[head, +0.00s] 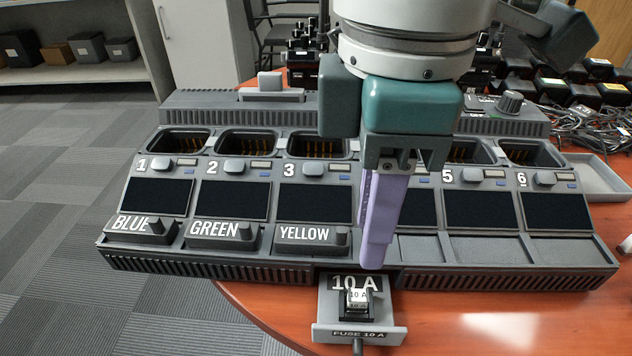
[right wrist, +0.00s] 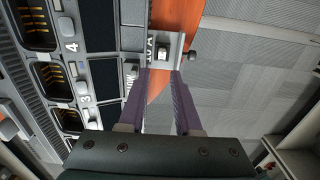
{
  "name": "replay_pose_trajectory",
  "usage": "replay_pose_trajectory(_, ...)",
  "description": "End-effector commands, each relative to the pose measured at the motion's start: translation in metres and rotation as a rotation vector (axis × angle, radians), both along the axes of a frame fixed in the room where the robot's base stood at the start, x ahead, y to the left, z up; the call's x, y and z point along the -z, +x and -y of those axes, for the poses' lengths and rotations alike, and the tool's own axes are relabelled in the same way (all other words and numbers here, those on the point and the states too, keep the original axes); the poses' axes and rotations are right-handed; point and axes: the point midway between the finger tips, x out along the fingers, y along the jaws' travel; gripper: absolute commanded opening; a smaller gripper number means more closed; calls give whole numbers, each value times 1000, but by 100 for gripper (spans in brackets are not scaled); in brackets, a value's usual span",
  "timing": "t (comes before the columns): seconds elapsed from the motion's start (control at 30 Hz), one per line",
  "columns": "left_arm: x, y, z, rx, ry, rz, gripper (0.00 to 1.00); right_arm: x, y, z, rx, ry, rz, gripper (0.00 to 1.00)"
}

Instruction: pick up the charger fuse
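My left gripper is not in view.
Cables (head: 560,125) and a grey tray (head: 600,180) lie at right. Space right of the drawer is clear.

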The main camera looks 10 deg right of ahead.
Motion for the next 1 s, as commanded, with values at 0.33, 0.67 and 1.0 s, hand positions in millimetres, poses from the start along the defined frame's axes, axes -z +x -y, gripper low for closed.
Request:
replay_pose_trajectory(0.33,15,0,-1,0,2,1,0,46,-1,-1,0,-1,-1,32)
replay_pose_trajectory(0.67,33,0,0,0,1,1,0,91,-2,-5,1,0,-1,32)
replay_pose_trajectory(1.0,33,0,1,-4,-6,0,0,94,-2,-5,0,1,1,25)
